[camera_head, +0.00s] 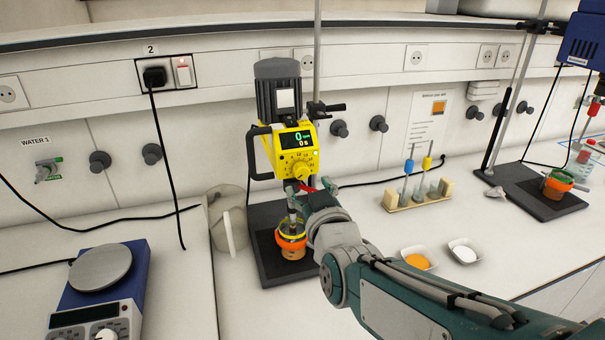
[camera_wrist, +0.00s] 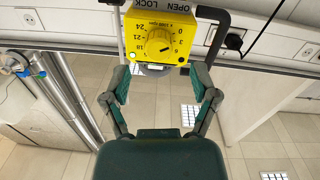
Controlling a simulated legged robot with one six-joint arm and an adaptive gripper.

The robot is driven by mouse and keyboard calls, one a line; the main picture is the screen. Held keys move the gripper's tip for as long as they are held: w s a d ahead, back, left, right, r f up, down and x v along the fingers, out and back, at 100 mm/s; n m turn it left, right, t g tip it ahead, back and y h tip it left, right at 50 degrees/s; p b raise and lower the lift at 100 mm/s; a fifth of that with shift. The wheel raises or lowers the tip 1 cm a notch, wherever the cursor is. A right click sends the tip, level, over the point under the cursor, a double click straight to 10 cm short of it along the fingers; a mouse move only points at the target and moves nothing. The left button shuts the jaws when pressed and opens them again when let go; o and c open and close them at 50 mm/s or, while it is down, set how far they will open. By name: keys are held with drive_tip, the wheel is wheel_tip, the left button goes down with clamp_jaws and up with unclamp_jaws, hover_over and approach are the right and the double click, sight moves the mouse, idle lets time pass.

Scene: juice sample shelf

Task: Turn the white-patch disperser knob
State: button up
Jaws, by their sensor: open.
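The disperser (camera_head: 278,91) has a dark motor with a white patch, above a yellow control head (camera_head: 287,139) with a lit display reading 0. Its round yellow knob (camera_head: 299,168) sits low on the front, ringed by a number scale. In the wrist view the knob (camera_wrist: 158,43) is upside down, at the top centre. My gripper (camera_wrist: 160,82) is open there, with its two fingers apart and the knob lined up between them, not touching it. In the head view my gripper (camera_head: 312,190) is just below and right of the knob; its fingers are hard to make out.
An orange-banded cup (camera_head: 291,240) stands on the disperser's dark base. A test tube rack (camera_head: 420,198) and two powder dishes (camera_head: 416,257) (camera_head: 464,251) are to the right. A blue-headed stirrer (camera_head: 585,38) stands far right. A blue hotplate (camera_head: 105,275) is at left.

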sight(303, 175)
drive_tip(key=x, duration=0.5)
clamp_jaws()
